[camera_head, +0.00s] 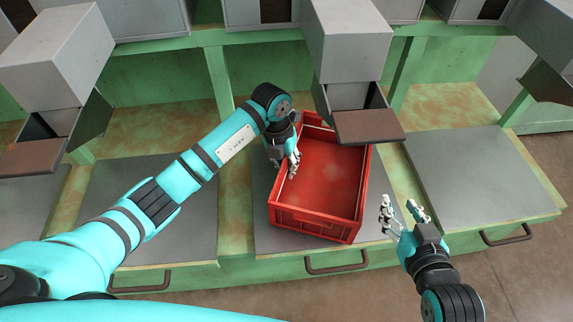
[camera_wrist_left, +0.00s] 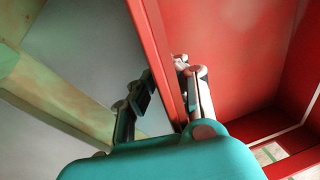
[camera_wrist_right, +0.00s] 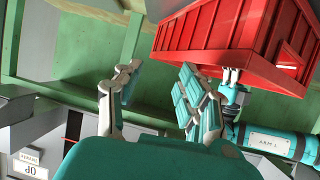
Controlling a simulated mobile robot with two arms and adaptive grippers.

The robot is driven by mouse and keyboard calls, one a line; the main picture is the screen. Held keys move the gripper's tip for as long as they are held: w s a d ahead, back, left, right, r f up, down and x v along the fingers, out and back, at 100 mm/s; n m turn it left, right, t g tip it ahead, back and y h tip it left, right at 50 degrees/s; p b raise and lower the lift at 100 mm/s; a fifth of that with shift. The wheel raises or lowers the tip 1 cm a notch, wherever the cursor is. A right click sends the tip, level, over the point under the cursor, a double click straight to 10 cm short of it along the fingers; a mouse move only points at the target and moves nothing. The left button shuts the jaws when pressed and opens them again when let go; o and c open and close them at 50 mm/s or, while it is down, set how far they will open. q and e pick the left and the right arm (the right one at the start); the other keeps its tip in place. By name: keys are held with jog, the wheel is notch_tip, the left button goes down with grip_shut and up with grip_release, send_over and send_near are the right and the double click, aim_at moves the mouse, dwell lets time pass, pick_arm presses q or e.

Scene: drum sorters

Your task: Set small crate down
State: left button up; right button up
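The small red crate (camera_head: 312,222) is upright and empty, over the grey top of the middle station (camera_head: 268,235). My left gripper (camera_head: 284,166) is at the crate's left wall. In the left wrist view the fingers (camera_wrist_left: 163,88) are shut on that wall (camera_wrist_left: 158,55), one inside and one outside. Whether the crate's bottom touches the grey top cannot be told. My right gripper (camera_head: 402,207) is open and empty, right of the crate and apart from it. The right wrist view shows its spread fingers (camera_wrist_right: 155,82) and the crate (camera_wrist_right: 225,40) beyond them.
A grey chute with a brown flap (camera_head: 368,126) hangs over the crate's back right corner. Another chute (camera_head: 55,60) stands at the left. Grey tops at the left (camera_head: 130,185) and right (camera_head: 470,175) are clear. A drawer handle (camera_head: 336,263) is below the crate's front.

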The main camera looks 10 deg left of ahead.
pick_arm(q)
jog(key=o, duration=0.5)
jog(key=shift+c, duration=0.2)
jog(key=shift+r, duration=0.15)
